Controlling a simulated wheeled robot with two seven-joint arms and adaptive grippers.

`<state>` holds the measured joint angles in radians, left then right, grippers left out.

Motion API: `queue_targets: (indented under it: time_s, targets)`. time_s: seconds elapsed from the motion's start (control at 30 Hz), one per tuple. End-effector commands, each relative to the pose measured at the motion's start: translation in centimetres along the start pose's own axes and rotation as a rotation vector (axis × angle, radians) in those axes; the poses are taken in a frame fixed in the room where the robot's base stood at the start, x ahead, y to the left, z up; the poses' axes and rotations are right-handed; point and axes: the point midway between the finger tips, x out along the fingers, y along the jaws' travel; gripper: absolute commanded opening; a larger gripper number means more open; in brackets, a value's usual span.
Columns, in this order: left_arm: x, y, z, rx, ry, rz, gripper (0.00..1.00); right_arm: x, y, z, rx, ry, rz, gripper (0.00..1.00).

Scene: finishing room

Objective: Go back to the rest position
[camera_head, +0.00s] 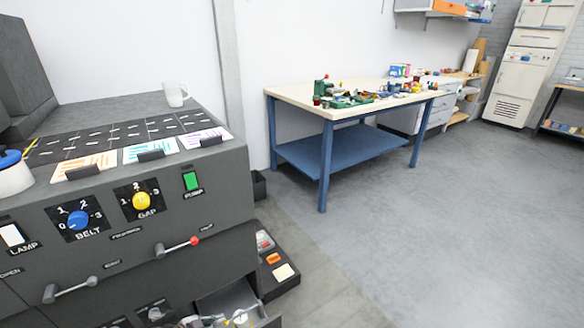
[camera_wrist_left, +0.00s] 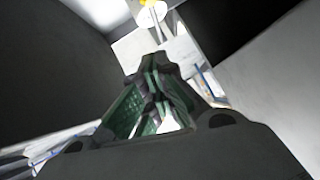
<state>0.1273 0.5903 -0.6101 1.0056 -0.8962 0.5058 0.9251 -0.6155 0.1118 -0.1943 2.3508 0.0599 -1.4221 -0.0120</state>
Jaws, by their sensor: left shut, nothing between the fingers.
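My left gripper (camera_wrist_left: 157,66) shows in the left wrist view, with its green-padded fingers brought together and nothing between them. Dark surfaces lie close on both sides of it there. In the head view, small pale and grey shapes at the bottom edge, by an open drawer (camera_head: 228,300), may include part of this gripper, but I cannot tell. My right gripper is in neither view.
A dark grey machine (camera_head: 215,222) fills the left, with a blue knob (camera_head: 78,220), yellow knob (camera_head: 142,201), green switch (camera_head: 190,181) and red-tipped lever (camera_head: 178,247). A white mug (camera_head: 175,94) stands on top. Beyond is a blue-legged workbench (camera_head: 327,160). The floor at right is clear.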

Motion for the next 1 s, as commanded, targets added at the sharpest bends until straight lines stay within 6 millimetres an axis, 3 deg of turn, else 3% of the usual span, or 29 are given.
queue_targets:
  time_s: [0.2, 0.43, 0.77, 1.0]
  targets:
    - [2.0, 0.9, -4.5, -0.037, 0.036, -0.15, 0.0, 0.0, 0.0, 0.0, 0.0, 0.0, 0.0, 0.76]
    - [2.5, 1.4, -8.2, -0.105, 0.027, -0.294, 0.0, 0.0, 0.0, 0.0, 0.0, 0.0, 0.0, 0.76]
    - [1.2, 2.6, -11.7, -0.241, -0.056, -0.446, 0.0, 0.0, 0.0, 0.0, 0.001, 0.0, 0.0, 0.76]
    - [-0.8, 4.2, -13.1, -0.358, -0.153, -0.505, 0.0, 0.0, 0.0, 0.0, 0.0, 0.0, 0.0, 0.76]
